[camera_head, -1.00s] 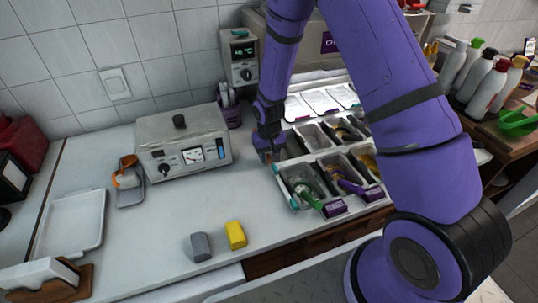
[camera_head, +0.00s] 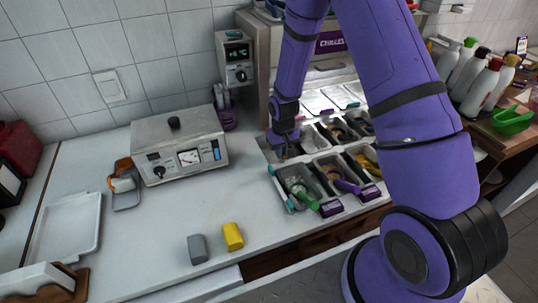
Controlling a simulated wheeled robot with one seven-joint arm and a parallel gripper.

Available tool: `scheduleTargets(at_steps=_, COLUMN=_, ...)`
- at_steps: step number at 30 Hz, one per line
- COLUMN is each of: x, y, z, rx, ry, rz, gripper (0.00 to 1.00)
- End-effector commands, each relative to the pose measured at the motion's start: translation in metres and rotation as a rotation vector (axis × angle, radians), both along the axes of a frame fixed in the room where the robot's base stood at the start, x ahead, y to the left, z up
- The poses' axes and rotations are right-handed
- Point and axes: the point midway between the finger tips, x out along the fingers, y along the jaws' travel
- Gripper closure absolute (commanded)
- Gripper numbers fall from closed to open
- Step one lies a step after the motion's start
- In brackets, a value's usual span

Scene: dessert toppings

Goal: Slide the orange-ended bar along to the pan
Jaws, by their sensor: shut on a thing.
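My gripper (camera_head: 283,151) points down at the back left corner of the topping station, over the rim beside the pans. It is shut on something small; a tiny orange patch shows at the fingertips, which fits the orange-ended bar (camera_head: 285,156). Most of the bar is hidden by my fingers or too small to make out. The metal pans (camera_head: 312,141) stand in two rows to the right of my gripper. A front-left pan (camera_head: 298,184) holds a green-handled scoop. Teal-ended pieces (camera_head: 291,206) show on the station's left edge.
A yellow block (camera_head: 233,236) and a grey block (camera_head: 198,249) stand at the counter front. The counter between is clear.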

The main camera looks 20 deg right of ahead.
Motion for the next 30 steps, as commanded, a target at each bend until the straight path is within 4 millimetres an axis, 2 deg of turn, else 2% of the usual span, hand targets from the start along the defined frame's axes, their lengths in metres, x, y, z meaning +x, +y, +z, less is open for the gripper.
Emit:
scheduleTargets(at_steps=1, x=0.001, y=-0.012, z=0.0, rx=0.0, ry=-0.003, rz=-0.005, gripper=1.0)
scheduleTargets(at_steps=6, x=0.001, y=-0.048, z=0.001, rx=0.0, ry=-0.003, rz=-0.006, gripper=1.0)
scheduleTargets(at_steps=12, x=0.001, y=-0.076, z=0.001, rx=0.0, ry=-0.003, rz=-0.003, gripper=1.0)
scheduleTargets(at_steps=24, x=0.001, y=-0.083, z=0.001, rx=0.0, ry=-0.003, rz=0.001, gripper=1.0)
scheduleTargets(at_steps=25, x=0.001, y=-0.082, z=0.001, rx=0.0, ry=-0.003, rz=0.001, gripper=0.85)
scheduleTargets(at_steps=28, x=0.001, y=-0.082, z=0.001, rx=0.0, ry=-0.003, rz=0.001, gripper=0.62)
scheduleTargets(at_steps=30, x=0.0, y=-0.082, z=0.0, rx=0.0, ry=-0.003, rz=0.001, gripper=0.61)
